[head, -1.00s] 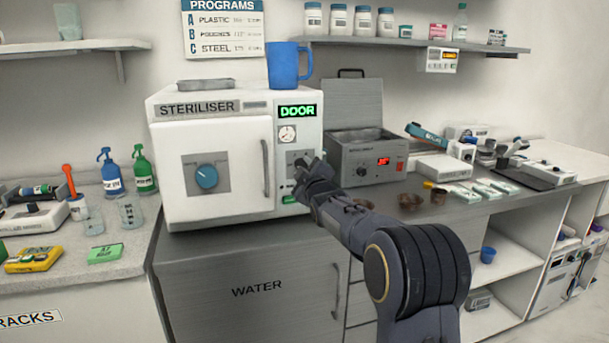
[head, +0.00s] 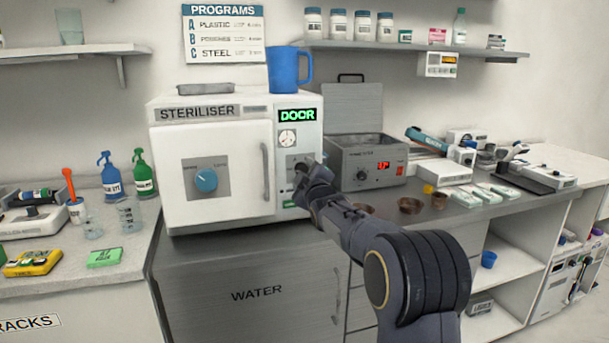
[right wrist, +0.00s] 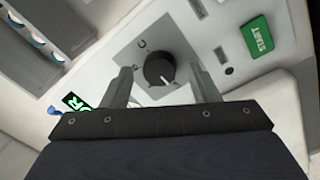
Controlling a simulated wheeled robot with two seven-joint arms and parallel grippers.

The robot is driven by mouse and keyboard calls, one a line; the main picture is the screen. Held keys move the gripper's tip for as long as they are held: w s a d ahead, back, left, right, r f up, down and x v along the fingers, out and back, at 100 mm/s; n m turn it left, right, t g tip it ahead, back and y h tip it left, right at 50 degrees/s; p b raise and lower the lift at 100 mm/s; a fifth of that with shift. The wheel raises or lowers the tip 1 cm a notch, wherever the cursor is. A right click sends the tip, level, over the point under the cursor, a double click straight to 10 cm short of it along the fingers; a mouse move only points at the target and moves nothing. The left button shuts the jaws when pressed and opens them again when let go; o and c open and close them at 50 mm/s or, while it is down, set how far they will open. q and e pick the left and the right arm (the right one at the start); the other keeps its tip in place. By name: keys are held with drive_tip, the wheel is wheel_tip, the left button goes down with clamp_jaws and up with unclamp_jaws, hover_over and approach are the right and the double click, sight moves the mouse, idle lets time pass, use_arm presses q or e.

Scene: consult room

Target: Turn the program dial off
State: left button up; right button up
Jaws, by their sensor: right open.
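The program dial (right wrist: 160,70) is a round black knob with a white pointer mark on a grey plate, with letters such as C and B around it. It sits on the control panel of the white steriliser (head: 213,115). In the head view the dial is mostly hidden by my gripper. My right gripper (head: 303,178) is at that panel. In the right wrist view its open fingers (right wrist: 161,74) lie on either side of the dial, with gaps showing. The pointer is aimed toward the bottom right of that view. My left gripper is not in view.
A green START button (right wrist: 257,35) is beside the dial plate. The steriliser display (head: 297,115) reads DOOR. A blue jug (head: 285,70) stands on top. A grey bath (head: 368,165) stands close to the right.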

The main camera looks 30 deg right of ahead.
drive_tip(key=v, duration=0.7)
drive_tip(key=shift+s+b, duration=0.35)
drive_tip(key=shift+b, duration=0.1)
drive_tip(key=shift+a, duration=0.15)
drive_tip(key=s+a+f+m+g+y, duration=0.35)
drive_tip(key=s+a+f, duration=0.3)
drive_tip(key=s, duration=0.65)
drive_tip(key=s+a+f+m+g+y, duration=0.25)
drive_tip(key=s+a+f+g, duration=0.45)
drive_tip(key=s, duration=0.5)
drive_tip(key=s+a+f+m+g+y, duration=0.3)
drive_tip(key=s+a+f, duration=0.4)
drive_tip(key=s, duration=0.6)
wheel_tip(320, 180, up, 13)
drive_tip(key=m+t+p, duration=0.1)
drive_tip(key=p, duration=1.3)
drive_tip(key=shift+s+d, duration=0.3)
drive_tip(key=shift+d, duration=0.05)
